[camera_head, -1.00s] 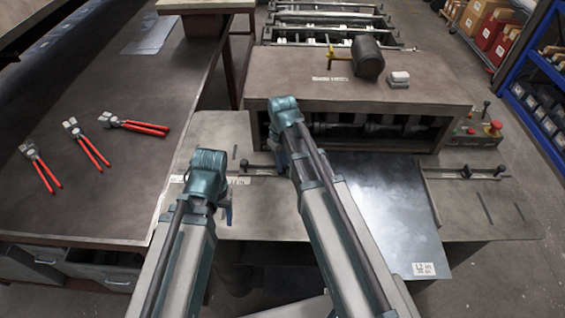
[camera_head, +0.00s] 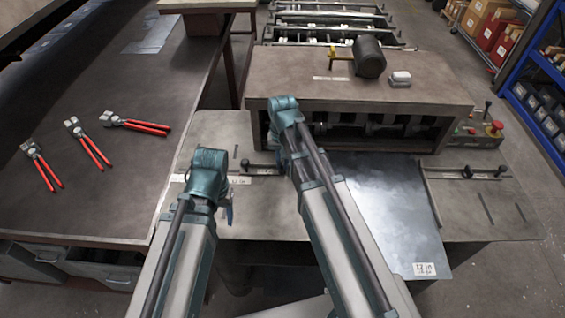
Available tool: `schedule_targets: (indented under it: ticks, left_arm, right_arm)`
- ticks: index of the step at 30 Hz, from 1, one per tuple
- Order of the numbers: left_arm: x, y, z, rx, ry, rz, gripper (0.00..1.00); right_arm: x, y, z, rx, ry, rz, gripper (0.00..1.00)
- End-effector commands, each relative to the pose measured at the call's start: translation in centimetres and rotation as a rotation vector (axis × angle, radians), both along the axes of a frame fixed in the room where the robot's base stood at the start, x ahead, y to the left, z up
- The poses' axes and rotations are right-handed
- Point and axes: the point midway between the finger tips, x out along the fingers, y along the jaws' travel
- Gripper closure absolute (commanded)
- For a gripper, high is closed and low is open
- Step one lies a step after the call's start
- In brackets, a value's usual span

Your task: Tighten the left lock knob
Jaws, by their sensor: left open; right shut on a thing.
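The left guide rail (camera_head: 262,172) lies across the machine's left infeed table, with a small dark end piece (camera_head: 246,163) showing. My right gripper (camera_head: 281,160) points down over this rail, partly hidden by its own arm. It is shut at the place of the left lock knob, which is hidden behind the gripper and arm. My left gripper (camera_head: 228,208) is open and empty. It hangs low over the table's left part, to the left of and nearer than the right one, apart from the rail.
A shiny metal sheet (camera_head: 385,205) lies on the table, right of my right arm. The right guide rail (camera_head: 445,174) carries a dark knob (camera_head: 467,171). The machine housing (camera_head: 350,85) stands behind. Several red-handled pliers lie on the left bench (camera_head: 110,185).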

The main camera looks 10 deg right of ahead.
Motion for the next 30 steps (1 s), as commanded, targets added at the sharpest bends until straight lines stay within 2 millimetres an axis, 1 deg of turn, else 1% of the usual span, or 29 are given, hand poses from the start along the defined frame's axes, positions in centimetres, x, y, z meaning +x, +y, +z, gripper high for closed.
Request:
schedule_targets:
  ticks: [6,18,19,21,24,30]
  left_arm:
    - [0.0,0.0,-0.02,0.0,0.0,0.0,0.36]
    - [0.0,0.0,-0.02,0.0,0.0,0.0,0.36]
    - [0.0,0.0,-0.02,0.0,0.0,0.0,0.36]
    - [0.0,0.0,-0.02,0.0,0.0,0.0,0.36]
    - [0.0,0.0,-0.01,0.0,0.0,0.0,0.36]
    - [0.0,0.0,-0.01,0.0,0.0,0.0,0.36]
  right_arm:
    - [-0.04,0.02,-0.02,0.0,0.001,-0.033,1.0]
    - [-0.05,0.02,-0.02,0.0,0.001,-0.038,1.0]
    - [-0.05,0.02,-0.02,0.0,0.001,-0.038,0.85]
    - [-0.05,0.02,-0.02,0.0,0.001,-0.038,0.72]
    - [-0.04,0.02,-0.01,0.0,0.001,-0.037,0.56]
    - [-0.02,0.01,-0.01,0.0,0.0,-0.037,0.56]
